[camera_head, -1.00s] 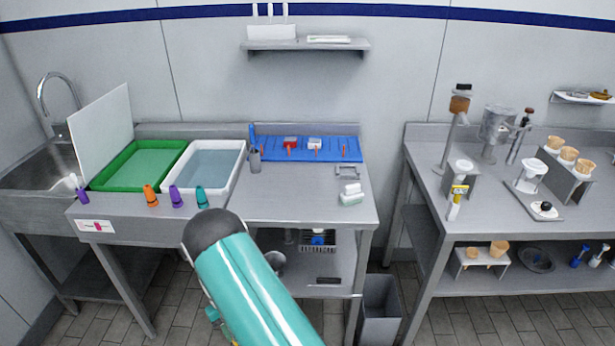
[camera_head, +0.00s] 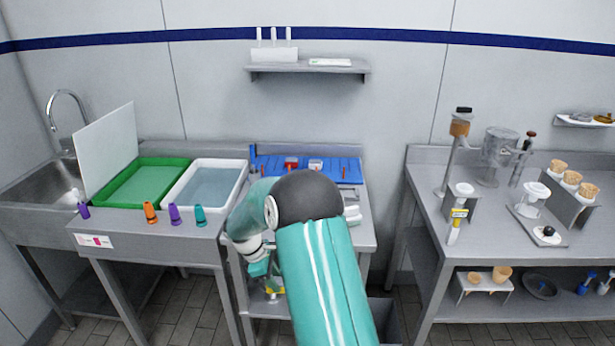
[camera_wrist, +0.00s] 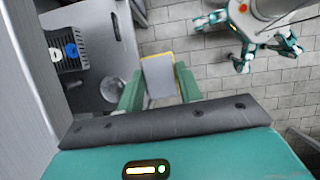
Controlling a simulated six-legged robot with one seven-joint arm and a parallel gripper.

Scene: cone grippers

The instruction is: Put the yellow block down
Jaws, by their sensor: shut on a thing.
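My gripper (camera_wrist: 158,90) shows in the wrist view with its two teal fingers on either side of a flat block (camera_wrist: 160,76). The block has a pale grey face and a yellow edge, and it is held between the fingers. In the head view, my gripper (camera_head: 264,268) hangs low in front of the middle table, below the tabletop. A small yellow patch (camera_head: 275,291) shows beneath it, partly hidden by the arm. The wrist view shows floor tiles and a grey lower shelf (camera_wrist: 98,50) beyond the block.
A dark wire basket (camera_wrist: 70,52) and a round metal bowl (camera_wrist: 113,88) stand on the lower shelf. The green tray (camera_head: 183,164) and white tray (camera_head: 237,172) stand on the left table. My arm hides much of the middle tabletop and the bin.

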